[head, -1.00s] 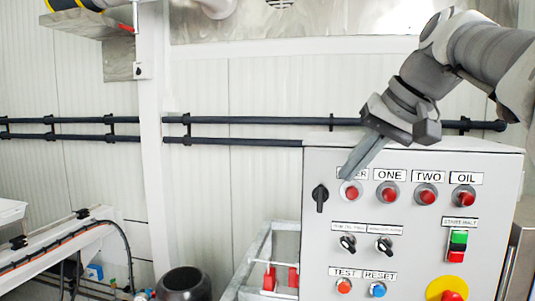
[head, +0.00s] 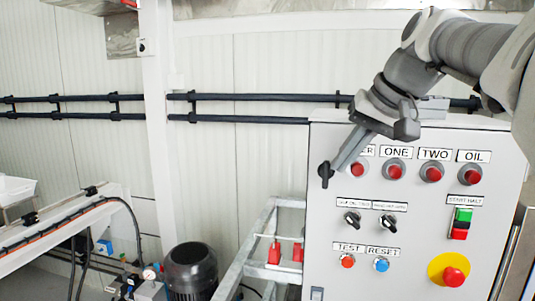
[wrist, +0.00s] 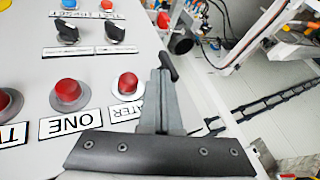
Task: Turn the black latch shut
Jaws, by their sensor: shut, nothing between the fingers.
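The black latch (head: 325,174) is at the left edge of the grey control box front, its handle roughly upright. It also shows in the wrist view (wrist: 168,63), just beyond my fingertips. My gripper (head: 338,167) is shut and empty, reaching down and left across the box's upper left corner. Its fingertips (wrist: 160,73) are right beside the latch; I cannot tell whether they touch it. My fingers partly cover the label above the leftmost red button in the head view.
The grey control box (head: 415,228) carries red buttons (head: 396,170), small black selector knobs (head: 352,218) and a yellow-ringed stop button (head: 453,277) right of the latch. A metal frame (head: 255,245) stands left of it. Dark pipes (head: 250,97) run along the wall behind.

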